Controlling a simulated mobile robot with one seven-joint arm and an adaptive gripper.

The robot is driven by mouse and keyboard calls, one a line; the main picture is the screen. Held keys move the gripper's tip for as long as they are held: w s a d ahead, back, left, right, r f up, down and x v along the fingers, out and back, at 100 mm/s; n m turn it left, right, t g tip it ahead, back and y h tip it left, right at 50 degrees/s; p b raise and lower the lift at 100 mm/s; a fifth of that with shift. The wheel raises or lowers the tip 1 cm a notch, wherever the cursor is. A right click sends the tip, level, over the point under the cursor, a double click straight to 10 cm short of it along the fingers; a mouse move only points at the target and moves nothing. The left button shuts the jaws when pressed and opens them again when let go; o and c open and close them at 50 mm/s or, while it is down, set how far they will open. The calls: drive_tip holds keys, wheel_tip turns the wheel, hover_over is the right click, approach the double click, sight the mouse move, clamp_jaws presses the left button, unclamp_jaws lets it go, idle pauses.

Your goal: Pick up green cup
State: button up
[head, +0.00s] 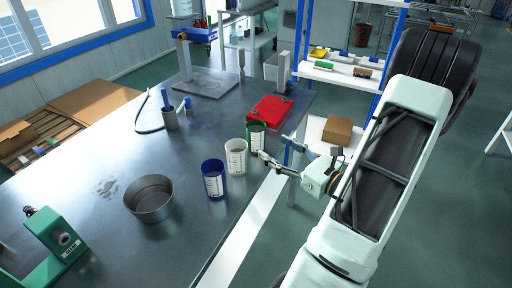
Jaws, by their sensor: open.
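The green cup (257,137) stands upright on the metal table near its right edge, with a pale label on its front. A white cup (236,158) stands just in front of it to the left, and a blue cup (213,179) is farther in front. My gripper (276,150) is open, just right of the green cup, with its fingers pointing left towards it. One finger reaches close to the cup's lower right side; I cannot tell whether it touches. No object shows between the fingers.
A red case (270,111) lies just behind the green cup. A round metal pan (149,199) and a green device (56,246) are at the front left of the table. A shelf with a cardboard box (337,130) stands right of the table. The table's middle is mostly clear.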

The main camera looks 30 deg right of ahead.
sight(262, 137)
drive_tip(key=shift+m+h, duration=0.3)
drive_tip(key=w, duration=0.7)
drive_tip(key=w+b, duration=0.1)
drive_tip(key=w, duration=0.2)
drive_tip(key=shift+w+a+f, duration=0.25)
drive_tip(key=c, duration=1.3)
drive_tip(key=shift+o, duration=0.2)
